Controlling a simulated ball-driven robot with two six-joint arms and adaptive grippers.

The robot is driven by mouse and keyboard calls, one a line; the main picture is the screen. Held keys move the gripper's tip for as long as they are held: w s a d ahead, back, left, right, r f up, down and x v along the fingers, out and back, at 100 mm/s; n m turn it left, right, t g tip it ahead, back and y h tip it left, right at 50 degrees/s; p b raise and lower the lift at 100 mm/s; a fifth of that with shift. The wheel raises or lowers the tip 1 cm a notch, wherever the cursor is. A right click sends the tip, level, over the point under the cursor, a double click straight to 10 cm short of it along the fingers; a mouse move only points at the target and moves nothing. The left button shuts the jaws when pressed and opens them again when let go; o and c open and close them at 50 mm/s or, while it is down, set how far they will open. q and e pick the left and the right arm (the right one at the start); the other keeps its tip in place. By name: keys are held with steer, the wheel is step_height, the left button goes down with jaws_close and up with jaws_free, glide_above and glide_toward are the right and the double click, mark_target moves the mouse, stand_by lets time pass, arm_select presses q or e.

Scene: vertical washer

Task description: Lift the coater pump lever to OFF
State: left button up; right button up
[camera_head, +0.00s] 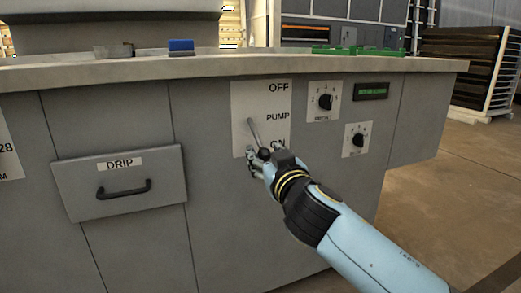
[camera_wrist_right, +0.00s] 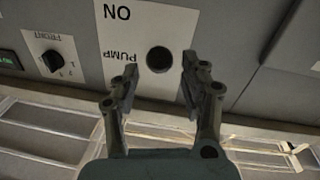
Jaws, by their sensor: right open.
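The pump lever (camera_head: 255,133) is a thin metal rod on a white plate (camera_head: 281,103) marked OFF at the top, PUMP in the middle and ON at the bottom. The rod slants down toward ON, and its lower end meets a dark knob beside my right gripper (camera_head: 258,163). In the right wrist view, the picture is upside down and the round black knob (camera_wrist_right: 158,59) shows end-on just beyond and between the open fingertips of my right gripper (camera_wrist_right: 159,80). Contact cannot be told. My left gripper is out of view.
Two dial knobs (camera_head: 325,102) (camera_head: 356,140) and a green display (camera_head: 371,91) sit right of the plate. A DRIP drawer (camera_head: 120,182) with a black handle is at left. The counter edge (camera_head: 220,65) juts out above the plate.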

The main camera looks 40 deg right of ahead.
mark_target(257, 138)
steer(key=shift+x, duration=2.2)
steer(key=shift+s, duration=0.1)
jaws_close()
